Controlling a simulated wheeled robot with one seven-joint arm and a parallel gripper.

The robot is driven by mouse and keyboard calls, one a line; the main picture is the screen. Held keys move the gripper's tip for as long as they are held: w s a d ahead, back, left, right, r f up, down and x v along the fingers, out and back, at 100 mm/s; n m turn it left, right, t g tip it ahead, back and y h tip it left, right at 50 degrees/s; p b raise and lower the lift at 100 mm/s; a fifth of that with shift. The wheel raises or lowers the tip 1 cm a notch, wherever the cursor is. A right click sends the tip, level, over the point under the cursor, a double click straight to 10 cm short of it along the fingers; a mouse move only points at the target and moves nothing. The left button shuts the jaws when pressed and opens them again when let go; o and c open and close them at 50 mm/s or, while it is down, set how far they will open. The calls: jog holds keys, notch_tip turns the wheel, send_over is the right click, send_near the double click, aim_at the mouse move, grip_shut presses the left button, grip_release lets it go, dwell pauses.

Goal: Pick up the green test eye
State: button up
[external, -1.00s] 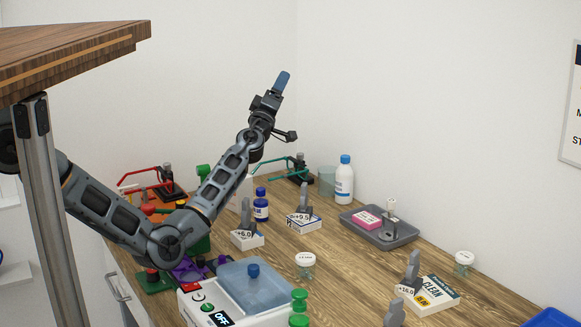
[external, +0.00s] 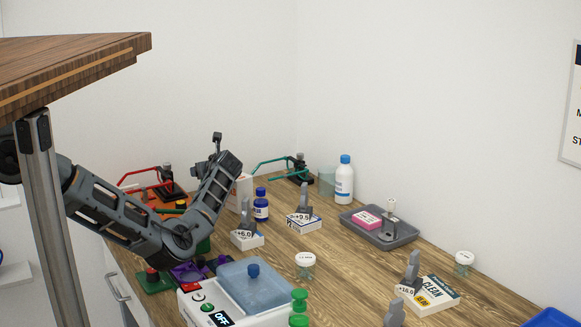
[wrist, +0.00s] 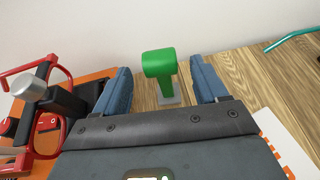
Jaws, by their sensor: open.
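The green test eye (wrist: 159,64) shows in the wrist view as a green rounded head on an upright stem. It stands on a small grey base on the wooden bench. My gripper (wrist: 161,68) is open, with its blue fingers to the left and right of the green eye in the picture. The eye appears beyond the fingers, and I see no contact. In the external view the eye is hidden behind my arm, and my fingers are hidden there too.
A red-framed stand (wrist: 38,92) on an orange mat is close to the left of my gripper. A white box (wrist: 285,138) lies at the lower right. A teal-armed stand (external: 299,170) and a blue bottle (external: 261,206) stand further right. Bare wood (wrist: 238,72) lies right of the eye.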

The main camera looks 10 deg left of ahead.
jog(key=x, duration=0.4)
jog(key=shift+w+r, duration=0.1)
jog(key=shift+r, duration=0.05)
grip_shut()
dwell(0.5)
